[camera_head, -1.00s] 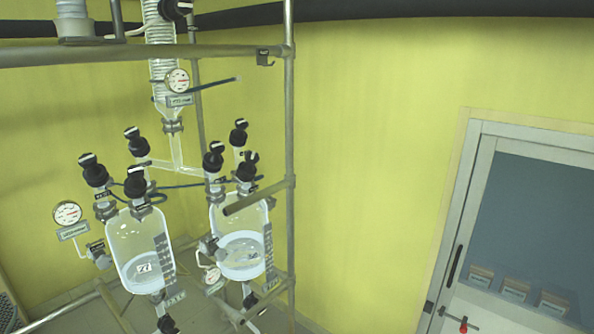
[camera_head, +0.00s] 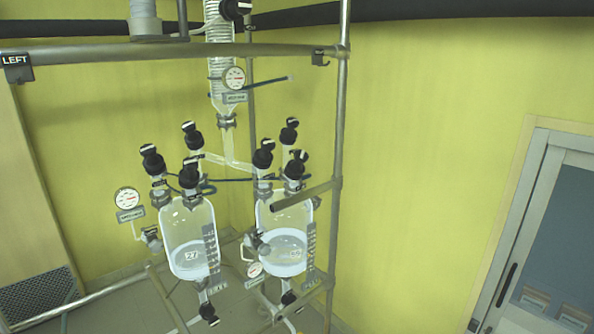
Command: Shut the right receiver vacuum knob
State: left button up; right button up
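The right receiver (camera_head: 283,220) is a glass vessel with clear liquid in its lower part, inside the metal frame. Black knobs stand on its top: a left one (camera_head: 263,155), a back one (camera_head: 289,133) and a front one (camera_head: 295,168). I cannot tell which is the vacuum knob, nor whether any is shut. Neither of my grippers is in view.
A metal post (camera_head: 341,120) rises just right of the right receiver, and a short bar (camera_head: 303,194) crosses in front of it. A rail (camera_head: 150,51) runs above. The yellow wall (camera_head: 440,150) is bare up to a glazed cabinet (camera_head: 560,220) at the right.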

aim_at(298, 156)
jog(key=i+l+u, duration=0.15)
jog(key=i+l, duration=0.15)
jog(key=i+l+u, duration=0.2)
jog(key=l, duration=0.3)
jog(key=i+l+u, duration=0.15)
jog(key=i+l, duration=0.25)
jog(key=l, duration=0.1)
